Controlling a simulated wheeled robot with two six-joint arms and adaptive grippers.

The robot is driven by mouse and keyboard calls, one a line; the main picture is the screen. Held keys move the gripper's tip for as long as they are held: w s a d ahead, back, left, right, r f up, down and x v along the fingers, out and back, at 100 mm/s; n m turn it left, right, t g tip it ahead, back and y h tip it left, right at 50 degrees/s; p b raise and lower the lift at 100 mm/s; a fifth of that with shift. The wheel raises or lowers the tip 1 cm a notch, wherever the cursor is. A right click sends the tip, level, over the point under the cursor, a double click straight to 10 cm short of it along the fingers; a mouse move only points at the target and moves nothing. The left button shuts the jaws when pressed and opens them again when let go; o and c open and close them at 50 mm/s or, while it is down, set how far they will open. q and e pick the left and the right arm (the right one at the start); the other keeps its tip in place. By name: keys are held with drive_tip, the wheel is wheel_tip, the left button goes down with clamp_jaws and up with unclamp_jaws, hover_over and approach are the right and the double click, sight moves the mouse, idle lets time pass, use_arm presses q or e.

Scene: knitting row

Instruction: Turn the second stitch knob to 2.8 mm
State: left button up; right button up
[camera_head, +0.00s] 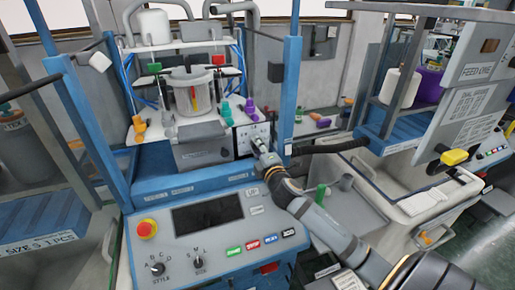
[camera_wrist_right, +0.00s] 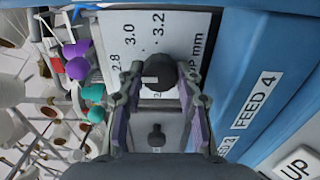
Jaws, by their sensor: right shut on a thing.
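A pale scale plate (camera_wrist_right: 118,30) carries the printed values 2.8, 3.0 and 3.2 around a dark round stitch knob (camera_wrist_right: 160,66) in the right wrist view. My right gripper (camera_wrist_right: 159,82) is shut on this knob, with a finger on each side of it. A small light mark shows at the knob's left side; I cannot tell which value it points to. A second, smaller dark knob (camera_wrist_right: 156,137) shows between the fingers lower down. In the head view my right gripper (camera_head: 261,149) reaches the plate (camera_head: 253,133) on the machine front and hides the knob. My left gripper is not in view.
Purple and teal knobs (camera_wrist_right: 77,68) stand close left of the gripper in the wrist view. A blue post (camera_head: 290,90) rises just right of the plate. The control panel (camera_head: 208,215) with its red button (camera_head: 147,229) lies below.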

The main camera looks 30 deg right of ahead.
drive_tip(key=o, duration=1.2)
drive_tip(key=shift+c, duration=0.2)
drive_tip(key=v, duration=1.2)
